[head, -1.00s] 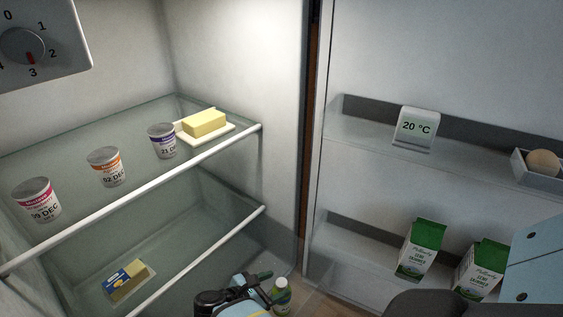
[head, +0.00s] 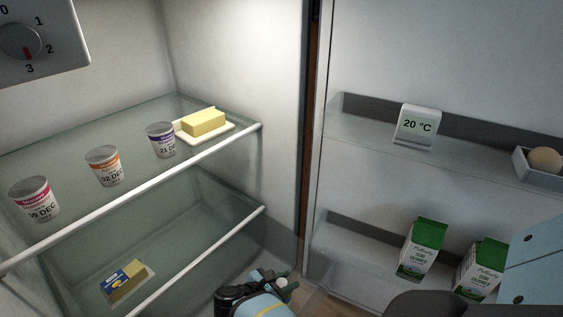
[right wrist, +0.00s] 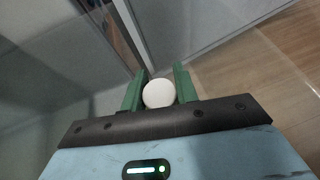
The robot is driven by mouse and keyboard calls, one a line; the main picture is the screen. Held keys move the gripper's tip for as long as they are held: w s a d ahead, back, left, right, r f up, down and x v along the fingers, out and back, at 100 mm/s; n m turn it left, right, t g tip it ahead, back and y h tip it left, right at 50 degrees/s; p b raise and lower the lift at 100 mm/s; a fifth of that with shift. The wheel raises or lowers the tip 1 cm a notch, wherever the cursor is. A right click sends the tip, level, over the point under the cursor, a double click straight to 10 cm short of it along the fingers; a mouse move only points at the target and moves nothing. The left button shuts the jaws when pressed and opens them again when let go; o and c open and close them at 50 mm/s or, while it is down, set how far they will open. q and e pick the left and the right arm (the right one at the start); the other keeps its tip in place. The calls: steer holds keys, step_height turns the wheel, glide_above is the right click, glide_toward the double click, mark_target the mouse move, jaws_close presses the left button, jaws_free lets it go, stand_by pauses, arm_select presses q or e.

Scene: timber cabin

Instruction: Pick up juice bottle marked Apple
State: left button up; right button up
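A small bottle stands low at the bottom of the head view, with its white cap (head: 282,283) showing; its body is mostly hidden by my right gripper (head: 279,281). In the right wrist view the round white cap (right wrist: 159,93) sits between the two green fingers of my right gripper (right wrist: 159,88). No marking on the bottle can be read. My left gripper is not in view.
The fridge's glass shelf (head: 75,190) holds several yogurt cups and butter (head: 204,122). A butter pack (head: 124,281) lies lower down. The open door holds a thermometer (head: 417,127), an egg (head: 545,160) and two green-white cartons (head: 419,250). Wooden floor (right wrist: 262,75) is clear at right.

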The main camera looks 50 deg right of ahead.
jaws_close()
